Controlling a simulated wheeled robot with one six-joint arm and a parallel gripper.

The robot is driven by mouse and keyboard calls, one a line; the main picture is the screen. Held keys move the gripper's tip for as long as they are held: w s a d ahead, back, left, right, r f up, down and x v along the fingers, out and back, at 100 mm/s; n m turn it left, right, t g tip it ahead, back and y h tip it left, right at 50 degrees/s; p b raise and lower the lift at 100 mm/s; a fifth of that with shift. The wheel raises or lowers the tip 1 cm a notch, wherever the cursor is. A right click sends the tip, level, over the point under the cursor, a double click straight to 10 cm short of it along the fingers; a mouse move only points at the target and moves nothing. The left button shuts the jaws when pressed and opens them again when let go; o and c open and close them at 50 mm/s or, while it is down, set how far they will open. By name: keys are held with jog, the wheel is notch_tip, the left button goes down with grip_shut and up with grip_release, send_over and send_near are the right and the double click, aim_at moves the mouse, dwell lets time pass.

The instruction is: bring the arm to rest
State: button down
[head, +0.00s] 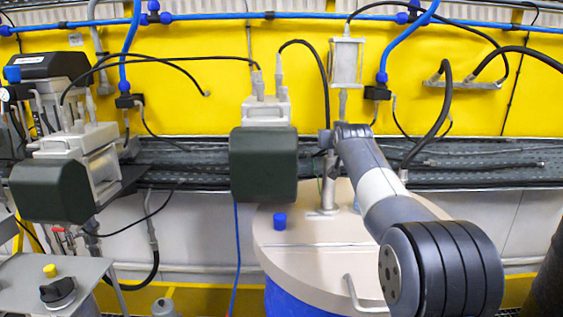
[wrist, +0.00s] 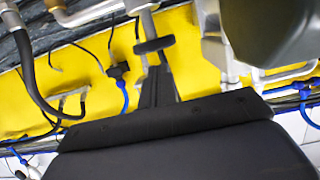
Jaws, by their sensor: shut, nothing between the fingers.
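My gripper (wrist: 158,82) shows in the wrist view as a wide dark body with narrow dark fingers at the centre, close together. It is shut and holds nothing. In the head view my arm reaches from the lower right toward the lidded drum's (head: 290,250) far side, with a large dark ribbed joint in front. The gripper's fingers cannot be made out clearly there. The drum has a beige lid and a blue body, and my arm covers its right part.
A drive unit with a dark green housing (head: 263,165) hangs left of my arm. Another green-housed unit (head: 52,190) stands further left. A grey box (head: 347,62) with a rod is behind the arm. Hoses and blue pipes cross the yellow wall (head: 210,55). A control panel (head: 85,270) is lower left.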

jog(key=s+f+b, duration=0.2)
jog(key=s+b, duration=0.1)
jog(key=s, duration=0.3)
jog(key=w+r+p, duration=0.6)
jog(key=w, duration=0.3)
jog(key=f+b+v, duration=0.1)
jog(key=b+v, duration=0.3)
jog(key=v, duration=0.5)
jog(key=w+f+b, duration=0.1)
jog(key=w+f, duration=0.2)
jog(key=f, duration=0.5)
jog(key=shift+w+d, duration=0.25)
jog(key=shift+w, duration=0.1)
